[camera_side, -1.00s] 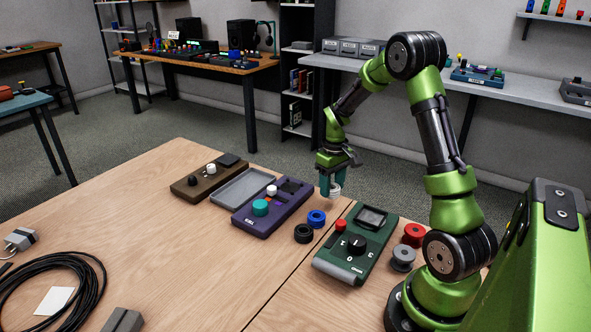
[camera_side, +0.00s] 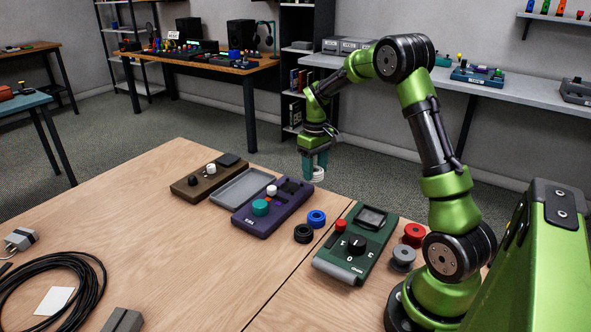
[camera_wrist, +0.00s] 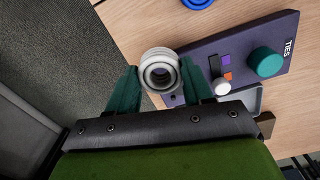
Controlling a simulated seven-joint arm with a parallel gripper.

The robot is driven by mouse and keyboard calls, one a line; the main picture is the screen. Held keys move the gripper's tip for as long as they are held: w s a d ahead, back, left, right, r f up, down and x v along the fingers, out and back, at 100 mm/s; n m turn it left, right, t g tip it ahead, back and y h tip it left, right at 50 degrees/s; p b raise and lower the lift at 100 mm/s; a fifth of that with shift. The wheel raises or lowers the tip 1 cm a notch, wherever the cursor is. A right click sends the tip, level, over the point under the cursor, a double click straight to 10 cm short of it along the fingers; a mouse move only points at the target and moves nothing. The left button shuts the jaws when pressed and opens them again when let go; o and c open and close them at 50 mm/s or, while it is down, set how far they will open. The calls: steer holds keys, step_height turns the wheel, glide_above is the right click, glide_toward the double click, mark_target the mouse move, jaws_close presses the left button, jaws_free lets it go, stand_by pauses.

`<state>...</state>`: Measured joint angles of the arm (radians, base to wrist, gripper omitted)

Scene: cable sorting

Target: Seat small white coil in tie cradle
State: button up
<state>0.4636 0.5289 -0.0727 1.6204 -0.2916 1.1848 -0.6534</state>
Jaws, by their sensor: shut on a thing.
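My gripper (camera_side: 315,166) is shut on the small white coil (camera_side: 318,175), holding it above the table's far edge. In the wrist view, my gripper (camera_wrist: 161,88) has a teal finger on each side of the white coil (camera_wrist: 160,60), whose round opening faces the camera. A purple unit (camera_side: 246,217) lies on the table, left of and nearer than the coil in the side view. It carries a teal cylinder, a white knob and dark recesses. The purple unit (camera_wrist: 262,36) reads "TIES" in the wrist view; the coil hides part of its end.
A grey tray (camera_side: 224,199) and a brown unit (camera_side: 190,184) lie left of the purple unit. A blue ring (camera_side: 316,213), a black ring (camera_side: 303,239) and a green device (camera_side: 338,268) lie to its right.

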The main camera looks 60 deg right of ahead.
steer(key=shift+m, duration=0.4)
steer(key=shift+w+a+f, duration=0.15)
steer(key=shift+w+f, duration=0.1)
steer(key=shift+w, duration=1.05)
steer(key=shift+w+a+f, duration=0.2)
steer(key=shift+w+f, duration=0.1)
steer(key=shift+w, duration=1)
steer(key=shift+w+a+f, duration=0.15)
steer(key=shift+w+f, duration=0.1)
steer(key=shift+w, duration=1.05)
steer(key=shift+f, duration=0.45)
steer(key=shift+f, duration=0.7)
steer(key=shift+f, duration=0.2)
steer(key=shift+f, duration=0.4)
steer(key=o, duration=1.1)
